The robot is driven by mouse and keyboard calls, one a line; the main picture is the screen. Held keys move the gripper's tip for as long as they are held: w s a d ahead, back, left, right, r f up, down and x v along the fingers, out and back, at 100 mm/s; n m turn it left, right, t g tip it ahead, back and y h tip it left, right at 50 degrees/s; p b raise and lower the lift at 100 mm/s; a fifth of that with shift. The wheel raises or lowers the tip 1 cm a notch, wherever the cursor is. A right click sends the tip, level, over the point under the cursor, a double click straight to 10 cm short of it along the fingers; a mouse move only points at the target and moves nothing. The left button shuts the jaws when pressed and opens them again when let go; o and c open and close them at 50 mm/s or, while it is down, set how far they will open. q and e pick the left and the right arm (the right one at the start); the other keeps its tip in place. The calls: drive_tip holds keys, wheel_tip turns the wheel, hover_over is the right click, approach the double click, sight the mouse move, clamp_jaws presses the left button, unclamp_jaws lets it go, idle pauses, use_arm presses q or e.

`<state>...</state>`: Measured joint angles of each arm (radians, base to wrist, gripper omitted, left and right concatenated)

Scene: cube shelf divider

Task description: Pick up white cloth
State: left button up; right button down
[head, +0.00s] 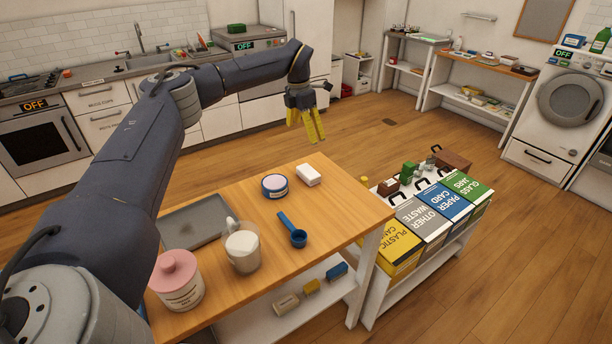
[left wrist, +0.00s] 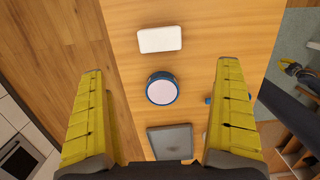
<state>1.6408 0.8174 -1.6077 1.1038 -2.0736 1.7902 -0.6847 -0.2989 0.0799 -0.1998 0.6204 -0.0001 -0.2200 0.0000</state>
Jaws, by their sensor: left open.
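The white cloth (head: 307,175) is a small folded white block lying flat at the far end of the wooden tabletop. It also shows in the left wrist view (left wrist: 160,39), at the top between the finger lines. My left gripper (head: 306,129) hangs above and beyond that table end, yellow fingers pointing down.
A round blue-rimmed tin (head: 275,186) lies beside the cloth. A blue scoop (head: 291,230), glass jug (head: 242,249), pink-lidded jar (head: 177,281) and grey tray (head: 194,228) share the table (head: 335,208). Labelled waste bins (head: 425,222) stand to the right.

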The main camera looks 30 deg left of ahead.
use_arm(q)
hover_over(308, 171)
wheel_tip(308, 171, down, 11)
drive_tip(key=shift+f, duration=0.15)
drive_tip(key=shift+w+f, duration=0.15)
drive_tip(key=shift+f, duration=2.75)
drive_tip(key=c, duration=0.9)
drive_tip(key=shift+r, duration=0.1)
wheel_tip(308, 171, up, 20)
drive_tip(key=shift+f, duration=0.1)
